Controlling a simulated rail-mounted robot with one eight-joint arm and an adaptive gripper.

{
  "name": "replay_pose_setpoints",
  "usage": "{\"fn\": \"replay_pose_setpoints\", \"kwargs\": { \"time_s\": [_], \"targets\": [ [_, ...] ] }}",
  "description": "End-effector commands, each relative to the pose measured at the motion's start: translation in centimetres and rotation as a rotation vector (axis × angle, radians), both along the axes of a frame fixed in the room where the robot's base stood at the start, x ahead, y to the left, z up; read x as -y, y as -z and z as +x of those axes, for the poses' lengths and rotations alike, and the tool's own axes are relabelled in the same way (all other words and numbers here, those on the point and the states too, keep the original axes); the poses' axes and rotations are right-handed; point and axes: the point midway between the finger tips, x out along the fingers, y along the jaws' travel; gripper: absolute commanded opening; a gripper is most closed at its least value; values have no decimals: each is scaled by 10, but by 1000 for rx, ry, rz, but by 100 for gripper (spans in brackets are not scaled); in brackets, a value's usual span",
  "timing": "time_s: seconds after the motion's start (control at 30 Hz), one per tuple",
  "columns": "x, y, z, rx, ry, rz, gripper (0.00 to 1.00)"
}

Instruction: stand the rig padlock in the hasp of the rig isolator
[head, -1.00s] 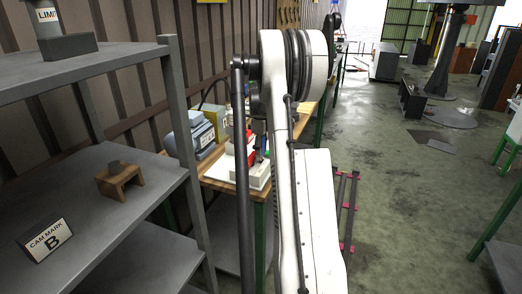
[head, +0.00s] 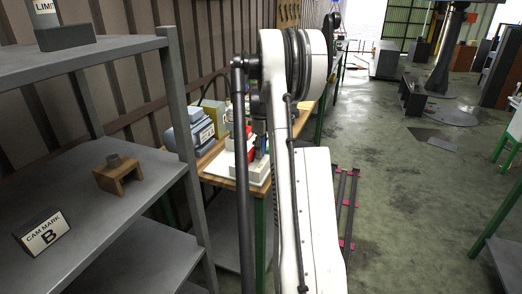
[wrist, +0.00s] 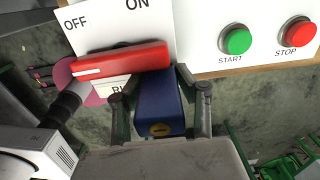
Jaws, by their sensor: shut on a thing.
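The rig padlock (wrist: 158,98) is a blue block with a brass keyhole face turned toward the camera in the wrist view. My gripper (wrist: 161,105) is shut on it, one dark finger on each side. Its far end is close to the red isolator handle (wrist: 118,64), which lies across a white plate (wrist: 98,28) marked OFF and ON. The shackle and the hasp cannot be made out, so I cannot tell whether they meet. In the head view my arm hides the gripper and padlock; red and white parts (head: 257,170) show on the bench.
A panel with a green START button (wrist: 234,39) and a red STOP button (wrist: 297,32) is at the right in the wrist view. A blue-grey machine (head: 190,128) stands on the bench. A grey shelf (head: 120,235) with a brown block (head: 118,177) is at the left.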

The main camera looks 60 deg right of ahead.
Motion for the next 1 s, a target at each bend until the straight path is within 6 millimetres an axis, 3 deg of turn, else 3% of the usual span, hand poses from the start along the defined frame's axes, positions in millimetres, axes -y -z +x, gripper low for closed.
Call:
{"fn": "replay_pose_setpoints", "kwargs": {
  "time_s": [0.47,0.5,0.67,1.0],
  "targets": [
    [0,11,0,0,0,0,1],
    [0,11,0,0,0,0,33],
    [0,10,0,0,0,0,54],
    [0,6,0,0,0,0,54]
  ]
}}
